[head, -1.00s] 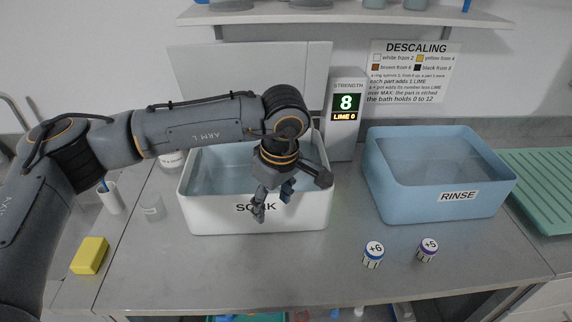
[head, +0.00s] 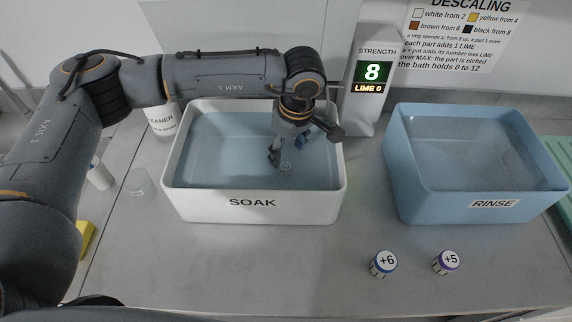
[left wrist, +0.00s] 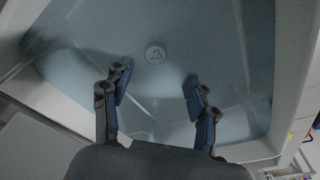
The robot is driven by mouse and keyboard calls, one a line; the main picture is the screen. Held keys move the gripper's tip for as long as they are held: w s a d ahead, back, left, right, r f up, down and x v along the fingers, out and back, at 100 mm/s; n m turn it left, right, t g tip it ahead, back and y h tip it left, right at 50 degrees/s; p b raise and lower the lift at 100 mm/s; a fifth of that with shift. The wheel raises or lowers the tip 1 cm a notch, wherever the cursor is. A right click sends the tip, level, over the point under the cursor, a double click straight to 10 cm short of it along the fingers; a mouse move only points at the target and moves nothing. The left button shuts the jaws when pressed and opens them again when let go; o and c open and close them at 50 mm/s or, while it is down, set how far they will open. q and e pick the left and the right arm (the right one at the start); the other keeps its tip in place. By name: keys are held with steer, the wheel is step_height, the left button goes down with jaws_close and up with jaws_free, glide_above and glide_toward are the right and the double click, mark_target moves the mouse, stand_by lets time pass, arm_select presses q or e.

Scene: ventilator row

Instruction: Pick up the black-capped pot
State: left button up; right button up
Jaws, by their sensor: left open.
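No pot with a clearly black cap shows in either view. My left gripper (head: 287,152) is open and empty at the right part of the white SOAK bath (head: 252,203). In the left wrist view its spread fingers (left wrist: 157,78) point down into the bath. A small pale round thing with a dark mark (left wrist: 155,52) lies in the bath, just beyond the fingertips; it also shows in the head view (head: 285,167). I cannot tell what it is. Two pots stand on the counter: a blue-ringed +6 pot (head: 383,264) and a purple-ringed +5 pot (head: 446,262).
The blue RINSE bath (head: 425,200) stands to the right of the SOAK bath. A strength display (head: 372,72) reading 8, LIME 0, stands behind, between them. A clear beaker (head: 138,184) and a yellow sponge (head: 84,240) are at left. The front counter is mostly clear.

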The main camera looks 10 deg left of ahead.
mark_target(286, 165)
arm_select(q)
steer(key=shift+w+a+f, duration=0.1)
steer(key=shift+w+f, duration=0.05)
steer(key=shift+f, duration=0.45)
steer(key=shift+w+a+f, duration=0.1)
steer(key=shift+w+f, duration=0.05)
steer(key=shift+f, duration=0.7)
steer(key=shift+f+p, duration=0.25)
steer(key=shift+p, duration=0.25)
steer(key=f, duration=0.1)
steer(key=f+p, duration=0.2)
steer(key=shift+w+a+f, duration=0.15)
steer(key=shift+w+f, duration=0.1)
steer(key=shift+w, duration=0.05)
steer(key=shift+w+a+f, duration=0.1)
steer(key=shift+f, duration=0.45)
jaws_close()
arm_select(e)
steer(key=r, duration=0.1)
steer(key=w+r, duration=0.1)
steer(key=r, duration=0.1)
steer(key=shift+a+r, duration=0.15)
arm_select(q)
steer(key=shift+r, duration=0.15)
